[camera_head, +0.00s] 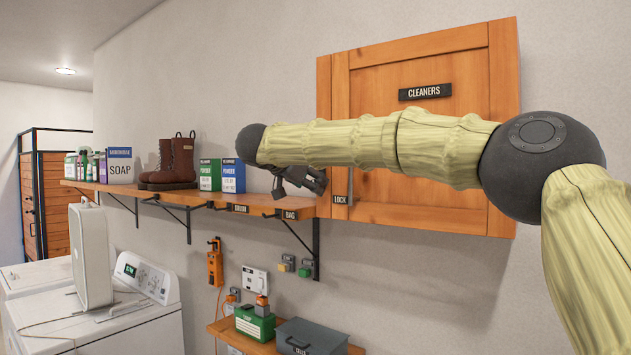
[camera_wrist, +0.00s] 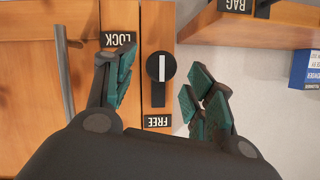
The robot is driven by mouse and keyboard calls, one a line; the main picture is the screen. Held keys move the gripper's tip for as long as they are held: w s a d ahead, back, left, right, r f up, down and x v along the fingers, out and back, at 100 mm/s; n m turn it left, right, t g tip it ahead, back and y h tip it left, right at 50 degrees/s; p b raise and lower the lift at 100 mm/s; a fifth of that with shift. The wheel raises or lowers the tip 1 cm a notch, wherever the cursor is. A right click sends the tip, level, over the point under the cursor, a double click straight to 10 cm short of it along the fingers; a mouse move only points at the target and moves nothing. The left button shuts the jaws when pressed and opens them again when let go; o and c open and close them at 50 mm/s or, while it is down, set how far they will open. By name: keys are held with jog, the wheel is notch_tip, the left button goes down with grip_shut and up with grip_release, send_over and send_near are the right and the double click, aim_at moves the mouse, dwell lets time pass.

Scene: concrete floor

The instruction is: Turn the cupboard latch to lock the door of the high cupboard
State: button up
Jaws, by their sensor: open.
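The high cupboard (camera_head: 392,65) is wooden, with a door marked CLEANERS that looks closed. Its latch (camera_wrist: 161,67) shows in the wrist view as a dark round knob with a white line. A black bar extends from it toward the FREE label (camera_wrist: 158,121). The LOCK label (camera_wrist: 117,40) is at the left; both labels appear upside down. My gripper (camera_wrist: 157,80) is open, with its green-padded fingers on either side of the latch in the picture. I cannot tell whether they touch it. In the head view my gripper (camera_head: 302,179) is by the cupboard's lower left corner; the latch is hidden there.
A metal door handle (camera_wrist: 64,75) is close to the left finger. A wall shelf (camera_head: 225,200) with boots (camera_head: 172,160) and boxes (camera_head: 210,175) runs left of the cupboard. A lower shelf (camera_head: 228,335) holds a grey case (camera_head: 310,335). The wall below the cupboard is clear.

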jog(key=shift+p+x, duration=0.45)
jog(key=shift+x, duration=1.35)
jog(key=c, duration=1)
